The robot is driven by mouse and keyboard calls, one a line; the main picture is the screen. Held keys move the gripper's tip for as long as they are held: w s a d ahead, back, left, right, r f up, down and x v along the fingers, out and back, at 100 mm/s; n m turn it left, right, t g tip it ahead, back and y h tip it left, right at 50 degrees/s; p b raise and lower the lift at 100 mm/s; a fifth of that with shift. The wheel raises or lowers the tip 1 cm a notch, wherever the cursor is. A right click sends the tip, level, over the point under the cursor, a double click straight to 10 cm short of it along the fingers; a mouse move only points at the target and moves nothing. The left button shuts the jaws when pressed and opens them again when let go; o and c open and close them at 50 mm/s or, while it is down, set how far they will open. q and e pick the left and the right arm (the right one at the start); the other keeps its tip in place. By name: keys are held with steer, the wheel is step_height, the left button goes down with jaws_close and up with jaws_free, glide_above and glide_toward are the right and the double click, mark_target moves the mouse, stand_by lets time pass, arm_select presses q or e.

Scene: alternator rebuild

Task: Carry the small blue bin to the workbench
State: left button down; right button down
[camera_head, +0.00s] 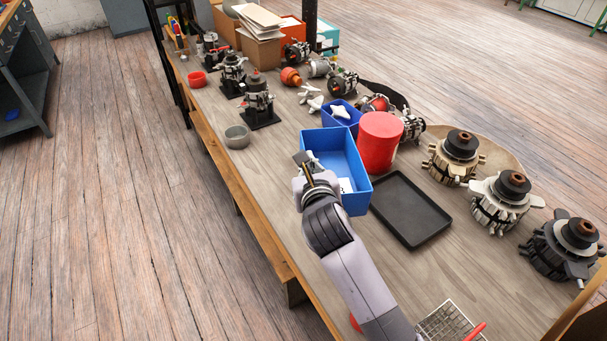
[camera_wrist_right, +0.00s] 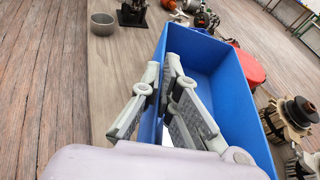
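A blue open bin (camera_head: 349,151) stands on the long wooden table; its inside also shows in the right wrist view (camera_wrist_right: 228,78). A smaller blue bin (camera_head: 352,122) with white parts in it sits behind it. My right gripper (camera_head: 305,163) is at the near left wall of the larger bin. In the right wrist view its two fingers (camera_wrist_right: 162,85) stand either side of that wall, one outside and one inside, with a gap between them; contact is unclear. My left gripper is not in view.
A red canister (camera_head: 379,142) and a black tray (camera_head: 409,208) are close right of the bin. Several alternators line the table's right side. A grey bowl (camera_head: 237,136) lies left of the bin. A wire basket (camera_head: 446,323) is at the front. Floor on the left is clear.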

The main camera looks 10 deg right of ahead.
steer(key=shift+w+f+b, duration=0.1)
steer(key=shift+f+b, duration=0.6)
steer(key=shift+f, duration=7.6)
steer(key=c, duration=2.2)
jaws_free()
steer(key=shift+f, duration=0.1)
steer(key=shift+c, duration=0.2)
steer(key=o, duration=0.4)
steer(key=shift+o, duration=0.2)
